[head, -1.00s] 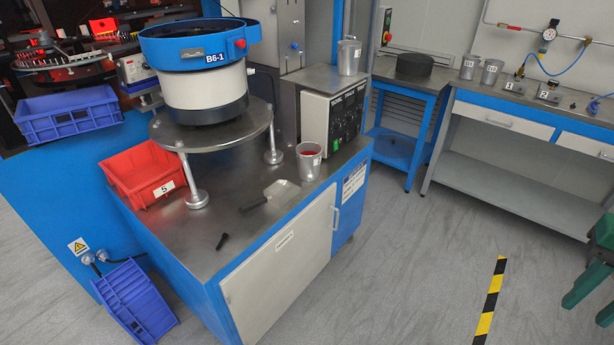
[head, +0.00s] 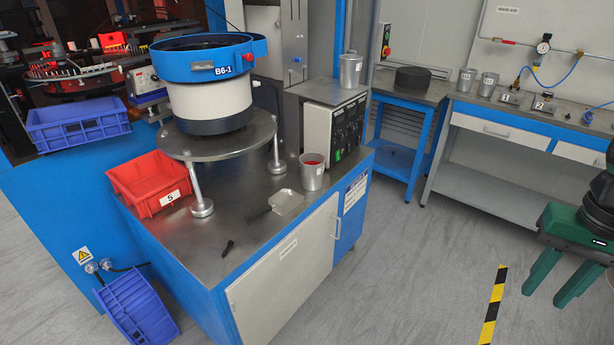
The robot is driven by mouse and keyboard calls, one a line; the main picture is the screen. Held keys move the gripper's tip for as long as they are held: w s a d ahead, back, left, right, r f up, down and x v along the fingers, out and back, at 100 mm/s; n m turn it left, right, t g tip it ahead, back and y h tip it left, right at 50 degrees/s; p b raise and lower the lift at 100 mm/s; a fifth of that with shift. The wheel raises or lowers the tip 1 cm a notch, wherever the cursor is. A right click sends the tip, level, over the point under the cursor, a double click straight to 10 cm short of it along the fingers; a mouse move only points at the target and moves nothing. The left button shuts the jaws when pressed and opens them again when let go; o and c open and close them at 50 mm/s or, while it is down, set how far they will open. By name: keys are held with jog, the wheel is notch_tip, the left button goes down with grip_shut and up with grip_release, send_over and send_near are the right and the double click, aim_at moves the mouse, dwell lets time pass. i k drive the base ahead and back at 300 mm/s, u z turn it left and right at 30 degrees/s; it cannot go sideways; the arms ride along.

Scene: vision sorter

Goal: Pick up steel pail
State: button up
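Several steel pails are in view. One pail (head: 312,176) with red contents stands upright on the front right of the steel-topped bench (head: 245,240). Two smaller pails, one on the left (head: 466,83) and one on the right (head: 487,86), stand side by side on the back bench. I cannot tell which one the task means. My green gripper (head: 546,297) hangs at the right edge, over the floor and far from every pail. Its two fingers are apart with nothing between them.
A red bin (head: 150,182) and a bowl feeder (head: 208,95) stand to the left. Open floor (head: 410,270) lies between the bench and my gripper.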

aim_at(312, 172)
jog(key=i, duration=0.95)
jog(key=z, duration=0.05)
